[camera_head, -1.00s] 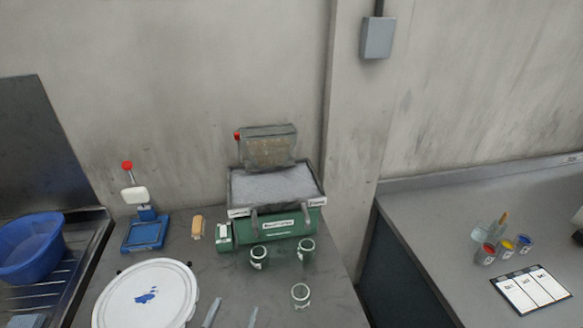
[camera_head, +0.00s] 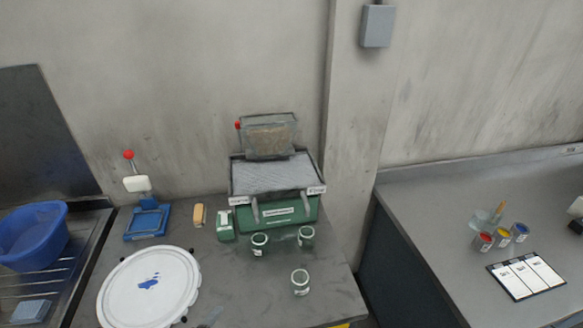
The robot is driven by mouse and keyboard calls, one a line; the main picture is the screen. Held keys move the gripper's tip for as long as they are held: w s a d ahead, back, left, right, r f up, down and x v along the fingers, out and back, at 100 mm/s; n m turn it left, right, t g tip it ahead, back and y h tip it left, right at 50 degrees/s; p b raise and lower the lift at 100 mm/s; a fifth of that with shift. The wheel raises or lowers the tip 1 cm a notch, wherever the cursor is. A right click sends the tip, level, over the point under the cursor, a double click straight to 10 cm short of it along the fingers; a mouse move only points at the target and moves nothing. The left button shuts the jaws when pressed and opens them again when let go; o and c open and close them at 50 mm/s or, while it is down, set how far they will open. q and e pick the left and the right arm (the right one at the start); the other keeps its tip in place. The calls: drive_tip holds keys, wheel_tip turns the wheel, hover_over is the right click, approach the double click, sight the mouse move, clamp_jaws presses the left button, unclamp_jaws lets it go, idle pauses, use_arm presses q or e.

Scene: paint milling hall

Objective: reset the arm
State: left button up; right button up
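Neither of my arms shows clearly in the head view, and no gripper can be made out. A green machine (camera_head: 279,217) with a grey tray-like top (camera_head: 270,177) and a raised clear lid (camera_head: 270,138) stands on the grey bench against the wall. Two small jars (camera_head: 260,243) and (camera_head: 306,236) stand at its front, and a third jar (camera_head: 300,281) stands nearer on the bench. A round white plate (camera_head: 149,297) with a blue paint smear lies at the left front.
A blue press with a red knob (camera_head: 147,220) and a tan block (camera_head: 199,214) stand behind the plate. A blue basin (camera_head: 33,238) sits at the sink on the left. The right bench holds small paint pots (camera_head: 502,237) and a chart (camera_head: 526,275). A gap separates the benches.

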use_arm(q)
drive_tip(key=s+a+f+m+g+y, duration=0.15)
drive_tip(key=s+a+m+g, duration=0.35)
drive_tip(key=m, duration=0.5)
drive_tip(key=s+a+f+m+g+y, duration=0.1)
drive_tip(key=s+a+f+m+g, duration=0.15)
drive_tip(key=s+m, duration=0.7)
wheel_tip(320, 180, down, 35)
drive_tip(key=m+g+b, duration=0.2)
drive_tip(key=b, duration=0.6)
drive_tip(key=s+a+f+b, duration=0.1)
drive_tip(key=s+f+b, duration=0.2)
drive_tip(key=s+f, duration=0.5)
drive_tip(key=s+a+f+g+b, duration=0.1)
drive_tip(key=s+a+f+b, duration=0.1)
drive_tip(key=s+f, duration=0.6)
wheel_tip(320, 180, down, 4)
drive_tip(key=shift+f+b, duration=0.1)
drive_tip(key=shift+b, duration=0.35)
